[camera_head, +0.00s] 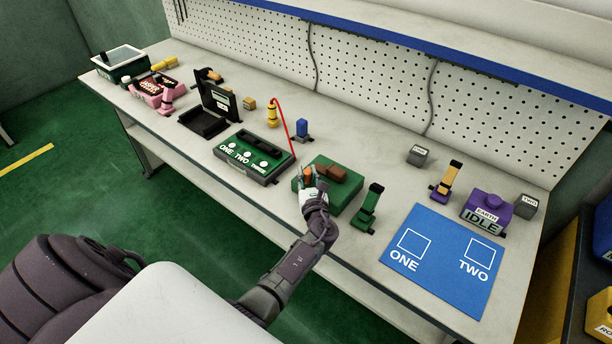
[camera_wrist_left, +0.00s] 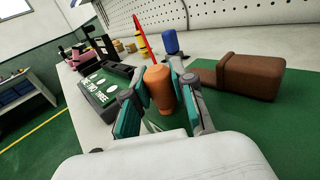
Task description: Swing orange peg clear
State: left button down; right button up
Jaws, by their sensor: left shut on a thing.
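The orange peg (camera_wrist_left: 160,88) is upright between the two fingers of my left gripper (camera_wrist_left: 158,105), which is shut on it. In the head view the peg (camera_head: 308,174) shows at the fingertips of my left gripper (camera_head: 307,182), over the left part of a green block (camera_head: 345,204). A brown block (camera_head: 333,172) lies on the green block, just right of the peg; it also shows in the left wrist view (camera_wrist_left: 240,76). The peg's lower end is partly hidden by the fingers, so I cannot tell whether it touches the green block. My right gripper is not in view.
A green panel (camera_head: 274,174) marked ONE, TWO, THREE stands left of the gripper. A blue piece (camera_head: 301,128) and a red rod (camera_head: 283,121) stand behind. A green upright fixture (camera_head: 370,201) and a blue mat (camera_head: 432,280) are to the right.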

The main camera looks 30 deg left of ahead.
pick_arm(q)
jog(key=shift+w+d+f+n+g+y+b, duration=0.1)
jog(key=shift+d+f+n+g+y+b, duration=0.05)
jog(key=shift+n+g+y+b, duration=0.9)
jog(key=shift+g+y, duration=0.25)
jog(key=shift+g, duration=0.1)
jog(key=shift+n, duration=0.25)
jog(key=c, duration=0.9)
grip_release()
jog(key=shift+c, duration=0.2)
jog(key=v, duration=0.7)
jog(key=shift+d, duration=0.25)
